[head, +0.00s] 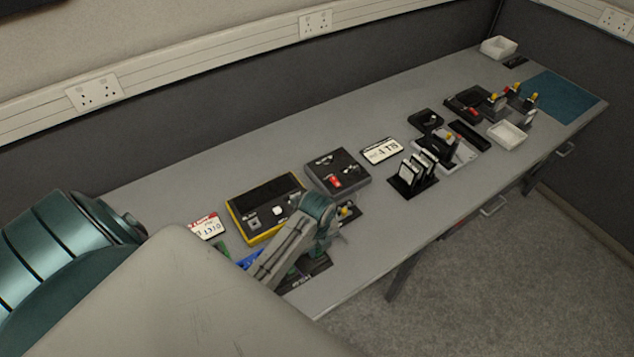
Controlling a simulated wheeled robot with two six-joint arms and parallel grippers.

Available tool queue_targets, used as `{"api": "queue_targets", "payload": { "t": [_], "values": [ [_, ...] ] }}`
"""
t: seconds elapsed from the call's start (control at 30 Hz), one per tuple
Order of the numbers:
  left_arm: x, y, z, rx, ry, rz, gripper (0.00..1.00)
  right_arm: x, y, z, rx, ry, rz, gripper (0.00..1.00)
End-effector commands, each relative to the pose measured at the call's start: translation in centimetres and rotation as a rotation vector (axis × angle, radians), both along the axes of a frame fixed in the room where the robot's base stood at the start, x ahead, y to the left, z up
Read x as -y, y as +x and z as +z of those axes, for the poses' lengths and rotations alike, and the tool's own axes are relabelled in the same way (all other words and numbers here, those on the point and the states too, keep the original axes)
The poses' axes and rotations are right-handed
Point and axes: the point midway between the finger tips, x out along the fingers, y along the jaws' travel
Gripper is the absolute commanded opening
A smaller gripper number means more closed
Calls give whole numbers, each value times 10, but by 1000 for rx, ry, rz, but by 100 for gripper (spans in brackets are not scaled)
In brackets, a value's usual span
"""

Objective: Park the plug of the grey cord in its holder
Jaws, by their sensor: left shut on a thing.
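My left gripper (323,243) is low over the near part of the bench, close to the front edge. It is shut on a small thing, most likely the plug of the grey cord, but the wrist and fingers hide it. I cannot make out the grey cord or tell which fitting is its holder. A dark base plate (309,270) lies just below and left of the gripper, and a small dark fitting with a yellow part (348,212) is just to its right. My right gripper is not in view.
A yellow-edged black box (263,205) and a dark box with a red switch (337,172) stand behind the gripper. A black rack with upright plates (414,174) is further right.

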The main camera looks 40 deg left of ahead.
Motion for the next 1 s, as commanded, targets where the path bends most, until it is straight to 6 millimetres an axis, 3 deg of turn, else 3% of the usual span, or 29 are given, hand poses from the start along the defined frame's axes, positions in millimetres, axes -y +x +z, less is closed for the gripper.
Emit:
{"api": "queue_targets", "payload": {
  "t": [0.97,1.0],
  "values": [
    [0,0,-8,0,0,0,0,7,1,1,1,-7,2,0],
    [0,0,-8,0,0,0,21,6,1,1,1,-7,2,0]
  ]
}}
